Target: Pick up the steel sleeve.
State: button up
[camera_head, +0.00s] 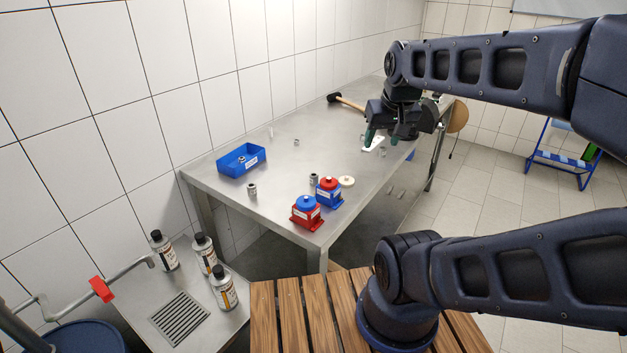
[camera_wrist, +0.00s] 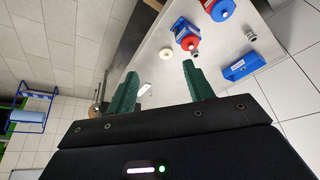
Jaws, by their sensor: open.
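Several small grey metal cylindrical parts lie on the steel table; I cannot tell surely which is the steel sleeve. One metal cylinder (camera_head: 252,190) stands left of the pumps, another cylinder (camera_head: 314,180) stands right beside the blue-bodied pump, and a small ring-like part (camera_head: 296,142) lies farther back. The left cylinder also shows in the wrist view (camera_wrist: 251,37). My gripper (camera_head: 382,139) hangs over the table's right side, apart from all of them. In the wrist view its green fingers (camera_wrist: 158,80) are spread with nothing between them.
A blue bin (camera_head: 241,160) holds a small part. A red pump with a blue cap (camera_head: 306,213) and a blue pump with a red cap (camera_head: 328,190) stand near the front corner. A cream disc (camera_head: 347,181) and a black-headed mallet (camera_head: 336,97) lie on the table (camera_head: 240,208).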

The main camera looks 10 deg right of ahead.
jog(key=shift+o, duration=0.5)
jog(key=n+g+h, duration=0.3)
jog(key=n+h, duration=0.1)
jog(key=n, duration=1.7)
send_over(312, 175)
jog(key=a, duration=0.3)
notch_tip(312, 175, down, 19)
jog(key=shift+s+x, duration=0.2)
jog(key=shift+x, duration=1.55)
jog(key=shift+s+x, duration=0.2)
jog(key=shift+x, duration=1.55)
jog(key=shift+s+x, duration=0.15)
jog(key=shift+x, duration=1.65)
jog(key=shift+c, duration=0.5)
jog(key=c, duration=1.1)
